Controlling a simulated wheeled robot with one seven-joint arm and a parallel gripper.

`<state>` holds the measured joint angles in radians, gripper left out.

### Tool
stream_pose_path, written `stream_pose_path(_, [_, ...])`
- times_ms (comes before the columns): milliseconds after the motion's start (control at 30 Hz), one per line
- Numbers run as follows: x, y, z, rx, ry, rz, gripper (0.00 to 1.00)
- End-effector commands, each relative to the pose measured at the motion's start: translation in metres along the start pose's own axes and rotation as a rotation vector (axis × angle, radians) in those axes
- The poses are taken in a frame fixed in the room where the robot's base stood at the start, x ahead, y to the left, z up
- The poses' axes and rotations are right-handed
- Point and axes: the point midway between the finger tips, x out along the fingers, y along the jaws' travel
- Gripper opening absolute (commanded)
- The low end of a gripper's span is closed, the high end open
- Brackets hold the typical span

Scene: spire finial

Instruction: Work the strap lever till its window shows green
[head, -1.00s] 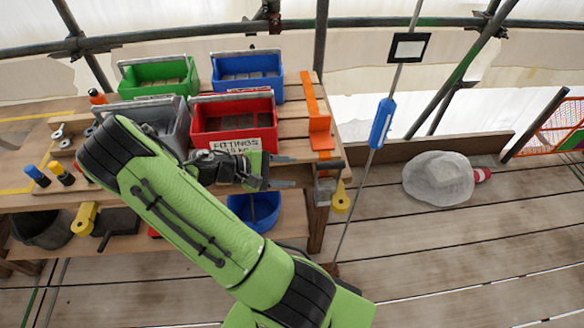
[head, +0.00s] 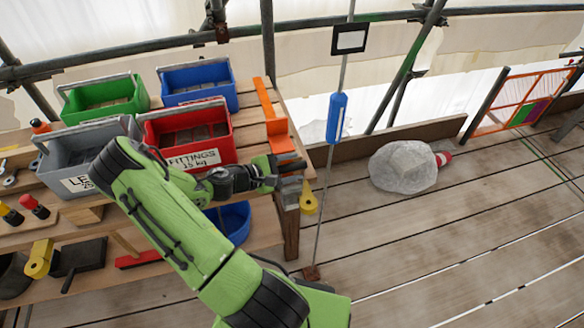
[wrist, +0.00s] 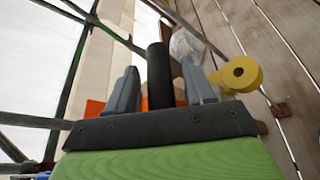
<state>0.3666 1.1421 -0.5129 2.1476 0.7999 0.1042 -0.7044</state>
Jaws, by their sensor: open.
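A dark cylindrical handle (wrist: 158,76), which looks like the strap lever's grip, lies between the two fingers of my gripper (wrist: 163,86) in the wrist view. The fingers are apart, one on each side of it, with gaps visible. In the head view my gripper (head: 290,165) is at the right front corner of the workbench, over the lever, and mostly hides it. A yellow strap roll (head: 308,202) hangs just below at the bench end; it also shows right of the fingers in the wrist view (wrist: 238,75). The lever's window and its colour cannot be made out.
An orange bracket (head: 277,132) stands on the bench behind my gripper. The red bin (head: 186,138) and grey bin (head: 85,150) are to the left. A thin pole with a blue sleeve (head: 337,118) rises right of the bench.

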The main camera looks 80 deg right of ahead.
Motion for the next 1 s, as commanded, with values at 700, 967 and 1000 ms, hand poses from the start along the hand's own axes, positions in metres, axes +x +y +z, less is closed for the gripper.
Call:
stream_pose_path(700, [0.005,0.000,0.000,0.000,0.001,0.000,0.00])
stream_pose_path(967, [0.000,0.004,-0.007,0.017,0.002,0.011,0.00])
stream_pose_path(1000, [-0.005,0.006,-0.013,0.030,0.004,0.018,0.00])
